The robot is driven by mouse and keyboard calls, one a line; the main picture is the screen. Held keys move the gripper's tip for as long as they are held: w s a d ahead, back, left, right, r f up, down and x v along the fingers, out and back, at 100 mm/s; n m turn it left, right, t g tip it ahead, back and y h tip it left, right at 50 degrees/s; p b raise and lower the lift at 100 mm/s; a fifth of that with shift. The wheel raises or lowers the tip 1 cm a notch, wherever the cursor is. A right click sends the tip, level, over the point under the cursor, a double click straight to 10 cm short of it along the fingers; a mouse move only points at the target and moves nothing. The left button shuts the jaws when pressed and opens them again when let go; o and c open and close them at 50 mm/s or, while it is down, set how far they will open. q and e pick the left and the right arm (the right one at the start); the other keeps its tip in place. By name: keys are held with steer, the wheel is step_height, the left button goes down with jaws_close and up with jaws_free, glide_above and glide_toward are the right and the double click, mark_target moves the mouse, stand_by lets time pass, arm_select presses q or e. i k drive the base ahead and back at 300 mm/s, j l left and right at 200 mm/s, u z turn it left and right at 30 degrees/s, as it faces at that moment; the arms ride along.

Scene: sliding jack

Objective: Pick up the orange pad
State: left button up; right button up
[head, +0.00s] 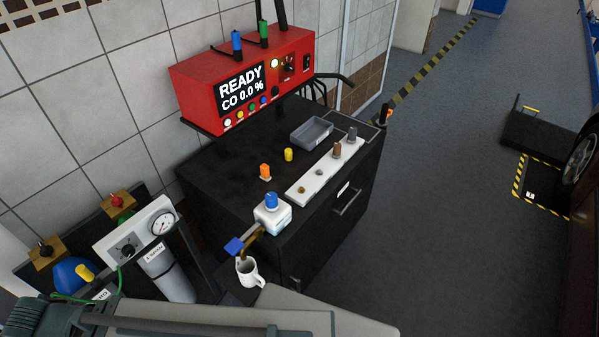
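A small upright orange block (265,171) with a pale base stands on the black cabinet top (225,175), left of the white strip. It looks like the orange pad, though it is too small to be sure. Another small orange and black item (387,115) sits at the cabinet's far right corner; I cannot tell what it is. Neither of my grippers shows in the head view, and nothing is seen touching the orange block.
A yellow cylinder (288,154), a grey tray (311,133) and a white strip (322,170) with small pieces share the top. A red analyser (243,81) overhangs the back.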

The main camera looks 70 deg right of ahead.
mark_target(265, 175)
steer(key=z, duration=2.1)
steer(key=i+l, duration=0.1)
